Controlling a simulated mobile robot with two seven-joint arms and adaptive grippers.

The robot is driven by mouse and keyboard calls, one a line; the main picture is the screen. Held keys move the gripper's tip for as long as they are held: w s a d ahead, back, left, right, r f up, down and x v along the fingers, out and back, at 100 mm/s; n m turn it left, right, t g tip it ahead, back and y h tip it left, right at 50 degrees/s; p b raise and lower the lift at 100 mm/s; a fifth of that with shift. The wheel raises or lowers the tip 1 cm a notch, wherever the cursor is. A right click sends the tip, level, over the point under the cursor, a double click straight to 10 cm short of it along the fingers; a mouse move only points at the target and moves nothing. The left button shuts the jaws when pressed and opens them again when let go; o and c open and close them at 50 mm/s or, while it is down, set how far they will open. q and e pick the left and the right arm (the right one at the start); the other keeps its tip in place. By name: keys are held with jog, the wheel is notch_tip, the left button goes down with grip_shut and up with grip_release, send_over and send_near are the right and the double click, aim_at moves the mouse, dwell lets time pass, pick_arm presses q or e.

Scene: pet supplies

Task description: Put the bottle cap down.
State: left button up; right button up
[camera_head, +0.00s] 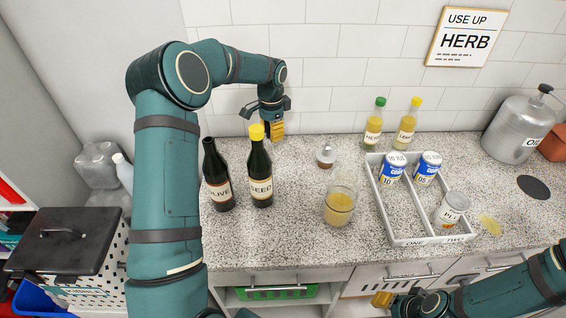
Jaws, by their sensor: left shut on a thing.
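My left gripper (277,130) is shut at the back of the counter, behind and right of the dark SEED bottle (261,178). It holds the bottle cap between its yellow fingertips, which hide the cap almost wholly. The SEED bottle stands upright with a yellow cap (257,132) on its neck. The dark OLIVE bottle (217,178) stands upright left of it, with no coloured cap visible on its neck. My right gripper (382,299) is low at the front, below the counter edge; its yellow fingertips show, but I cannot tell whether they are apart.
A glass jar (340,205) and a small jar (325,156) stand mid-counter. A white two-part tray (415,240) holds cans. Two capped bottles, green (374,125) and yellow (408,125), stand behind it. A metal canister (515,128) is at right. Speckled counter is free around the small jar.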

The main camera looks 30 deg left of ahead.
aim_at(274, 162)
pick_arm(q)
jog(key=shift+w+f, duration=0.15)
jog(key=shift+f, duration=0.35)
notch_tip(274, 162, down, 10)
jog(key=shift+w+f, duration=0.1)
jog(key=shift+f, duration=0.1)
jog(key=shift+b, duration=0.3)
jog(key=shift+f, duration=0.2)
jog(key=o, duration=0.7)
jog(key=shift+o, duration=0.2)
jog(key=shift+r, duration=0.1)
